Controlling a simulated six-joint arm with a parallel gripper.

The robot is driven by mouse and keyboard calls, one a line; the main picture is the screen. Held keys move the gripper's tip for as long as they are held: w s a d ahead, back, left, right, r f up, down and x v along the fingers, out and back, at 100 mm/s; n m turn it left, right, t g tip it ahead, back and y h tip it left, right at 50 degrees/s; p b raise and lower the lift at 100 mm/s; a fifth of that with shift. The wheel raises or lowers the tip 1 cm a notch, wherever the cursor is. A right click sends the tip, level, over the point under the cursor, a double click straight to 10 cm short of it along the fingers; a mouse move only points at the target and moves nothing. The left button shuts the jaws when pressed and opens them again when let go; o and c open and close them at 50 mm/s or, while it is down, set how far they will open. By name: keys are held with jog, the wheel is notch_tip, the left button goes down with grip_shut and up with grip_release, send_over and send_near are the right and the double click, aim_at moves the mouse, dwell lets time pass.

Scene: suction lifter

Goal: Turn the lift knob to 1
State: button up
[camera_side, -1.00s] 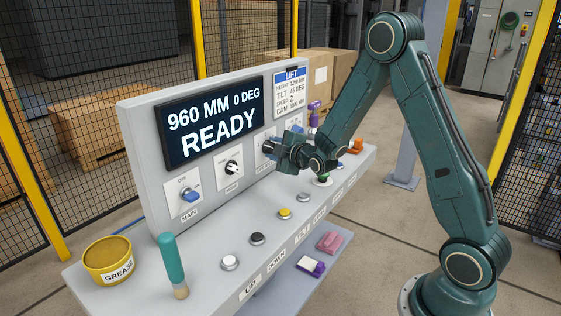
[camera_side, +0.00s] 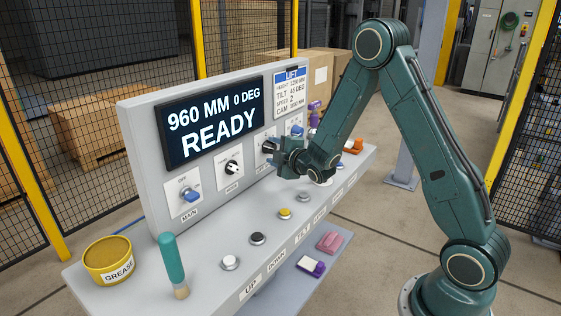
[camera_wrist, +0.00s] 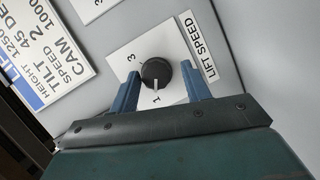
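The lift speed knob (camera_wrist: 157,74) is a round black knob on a white plate in the wrist view, with numbers around it. Its white pointer line points at the 1. In the side view the knob (camera_side: 268,146) shows just left of my gripper (camera_side: 280,150). In the wrist view my gripper (camera_wrist: 163,92) is open, with one blue finger on each side of the knob and a gap to each. My gripper is a little back from the panel.
The panel has a display (camera_side: 211,123) reading READY, a mode knob (camera_side: 231,167) and a blue main switch (camera_side: 191,196). Buttons line the sloping desk. A grease tin (camera_side: 108,260) and a teal-handled tool (camera_side: 173,262) stand at its left end.

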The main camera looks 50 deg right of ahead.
jog(key=shift+o, duration=0.3)
jog(key=shift+r, duration=0.15)
jog(key=v, duration=0.7)
jog(key=shift+s, duration=0.15)
jog(key=shift+a, duration=0.1)
dwell(0.6)
